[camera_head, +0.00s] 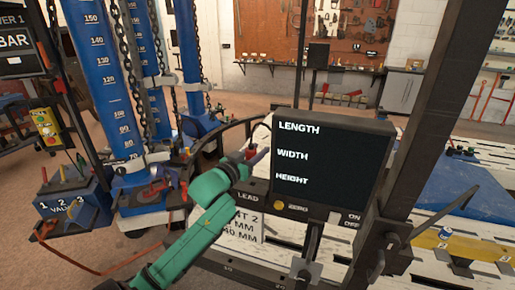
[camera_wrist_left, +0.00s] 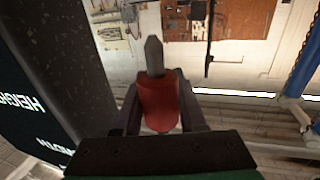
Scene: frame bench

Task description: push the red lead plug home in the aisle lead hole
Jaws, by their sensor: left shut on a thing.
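My left gripper (camera_head: 247,158) is at the end of the green arm, just left of the black readout box (camera_head: 335,160). It is shut on the red lead plug (camera_head: 253,151), of which only a little shows there. In the left wrist view the red plug (camera_wrist_left: 158,105) sits between the two fingers (camera_wrist_left: 158,118), its grey tip pointing away from the gripper. The tip is clear of any surface in that view. A panel marked LEAD (camera_head: 248,197) is below the gripper, left of the box. I cannot make out the aisle lead hole. My right gripper is not in view.
The readout box shows LENGTH, WIDTH and HEIGHT, with a yellow ZERO knob (camera_head: 279,205) below. A dark post (camera_head: 425,110) rises to its right. Blue columns with chains (camera_head: 105,80) and a blue valve box (camera_head: 75,205) stand at left. Open floor lies behind.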

